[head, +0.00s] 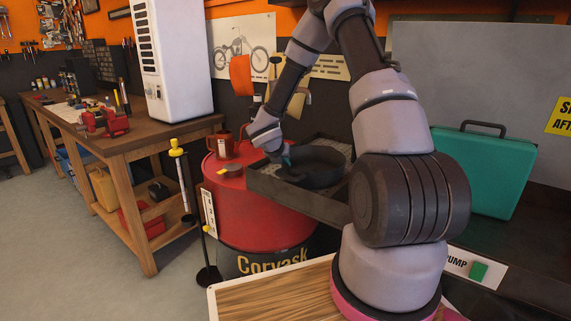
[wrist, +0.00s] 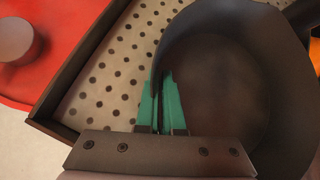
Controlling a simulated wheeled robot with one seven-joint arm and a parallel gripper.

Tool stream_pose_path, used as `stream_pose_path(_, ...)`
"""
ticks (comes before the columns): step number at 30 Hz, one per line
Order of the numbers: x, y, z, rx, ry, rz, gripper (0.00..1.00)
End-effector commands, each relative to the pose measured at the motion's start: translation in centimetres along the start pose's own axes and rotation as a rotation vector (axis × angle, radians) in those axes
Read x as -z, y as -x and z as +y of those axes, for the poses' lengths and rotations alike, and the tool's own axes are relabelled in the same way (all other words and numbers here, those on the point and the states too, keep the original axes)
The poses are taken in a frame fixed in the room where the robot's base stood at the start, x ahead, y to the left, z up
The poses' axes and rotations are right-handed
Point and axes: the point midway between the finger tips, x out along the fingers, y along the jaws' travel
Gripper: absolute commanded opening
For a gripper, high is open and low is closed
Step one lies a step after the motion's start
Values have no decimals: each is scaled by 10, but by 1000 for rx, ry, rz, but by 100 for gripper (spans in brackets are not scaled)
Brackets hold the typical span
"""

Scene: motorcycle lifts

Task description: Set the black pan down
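The black pan (head: 325,165) is a round, dark, open vessel inside the outline of a shallow dark-rimmed tray (head: 285,197) with a perforated floor. In the wrist view the pan (wrist: 225,75) fills the right half, beside the bare perforated floor of the tray (wrist: 112,85). My gripper (wrist: 162,90) has teal fingers close together, one on each side of the pan's left wall, pinching it. In the head view my gripper (head: 286,160) reaches down at the pan's left side. The pan's underside is hidden, so I cannot tell whether it touches the tray floor.
A red drum (head: 255,205) stands under the tray's left part, with a brown mug (head: 225,144) on top. A wooden workbench (head: 150,138) is at left. A teal case (head: 485,170) stands at right. The tray's left part is clear.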

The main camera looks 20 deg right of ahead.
Motion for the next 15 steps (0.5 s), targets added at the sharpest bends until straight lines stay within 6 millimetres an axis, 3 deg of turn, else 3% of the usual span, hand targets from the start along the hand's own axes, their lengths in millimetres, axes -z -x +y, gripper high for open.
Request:
stream_pose_path(6, 1, -1, 0, 0, 2, 0, 0)
stream_pose_path(9, 1, -1, 0, 0, 1, 0, 34)
stream_pose_path(15, 1, -1, 0, 0, 1, 0, 34)
